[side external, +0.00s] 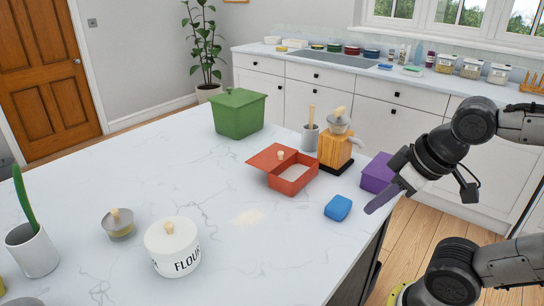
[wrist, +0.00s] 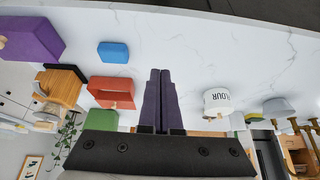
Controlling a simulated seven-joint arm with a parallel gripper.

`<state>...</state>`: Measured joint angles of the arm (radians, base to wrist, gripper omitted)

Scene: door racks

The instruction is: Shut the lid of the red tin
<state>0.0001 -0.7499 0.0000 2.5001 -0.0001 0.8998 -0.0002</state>
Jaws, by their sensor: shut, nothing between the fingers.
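The red tin (side external: 287,187) stands on the white counter in the side external view. Whether the lid is hinged or loose I cannot tell. The tin also shows in the wrist view (wrist: 116,103), left of my fingers. My gripper (side external: 372,208) is shut and empty, right of the tin and apart from it, near the counter's right edge. Its dark fingers point up the middle of the wrist view (wrist: 160,72).
A blue block (side external: 338,207) lies between my gripper and the tin. A purple box (side external: 376,172) and a wooden grinder (side external: 334,150) stand close by. A green box (side external: 239,115) is behind, and a flour canister (side external: 172,248) is front left. The counter's middle is mostly clear.

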